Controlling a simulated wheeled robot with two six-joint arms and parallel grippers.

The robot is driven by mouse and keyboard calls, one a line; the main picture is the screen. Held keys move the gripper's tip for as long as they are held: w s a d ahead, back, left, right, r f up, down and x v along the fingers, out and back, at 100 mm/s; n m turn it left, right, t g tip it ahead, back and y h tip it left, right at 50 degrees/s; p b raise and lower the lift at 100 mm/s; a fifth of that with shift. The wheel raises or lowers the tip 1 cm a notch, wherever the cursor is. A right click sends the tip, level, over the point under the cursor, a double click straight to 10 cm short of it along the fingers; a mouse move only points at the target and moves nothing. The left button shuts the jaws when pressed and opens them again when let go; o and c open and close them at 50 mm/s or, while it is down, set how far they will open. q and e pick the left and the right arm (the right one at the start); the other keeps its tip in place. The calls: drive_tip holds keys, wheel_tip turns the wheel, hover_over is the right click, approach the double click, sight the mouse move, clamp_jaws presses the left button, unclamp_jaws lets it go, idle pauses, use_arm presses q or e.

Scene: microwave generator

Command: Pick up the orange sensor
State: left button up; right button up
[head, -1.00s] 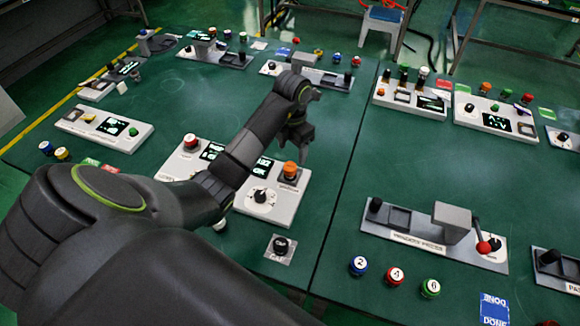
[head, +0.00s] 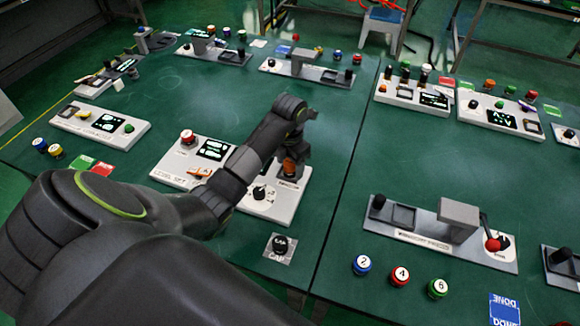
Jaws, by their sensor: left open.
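The orange sensor (head: 290,168) is a small orange cylinder standing on the right part of a white panel (head: 287,207) with a black dial. My left gripper (head: 293,160) is directly over the sensor, pointing down, with its fingers around or just beside the sensor's top. The wrist hides part of the gripper, so contact with the sensor cannot be told. The jaws are open. My left arm crosses the panel from the lower left. My right gripper is not in view.
A red button (head: 187,138) stands on the panel's left part. A black knob (head: 280,244) sits on a plate in front. Blue (head: 361,264), red (head: 399,276) and green (head: 437,288) numbered pieces lie right of the table seam. Grey-based devices stand farther off.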

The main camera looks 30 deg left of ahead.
use_arm(q)
drive_tip(key=c, duration=1.1)
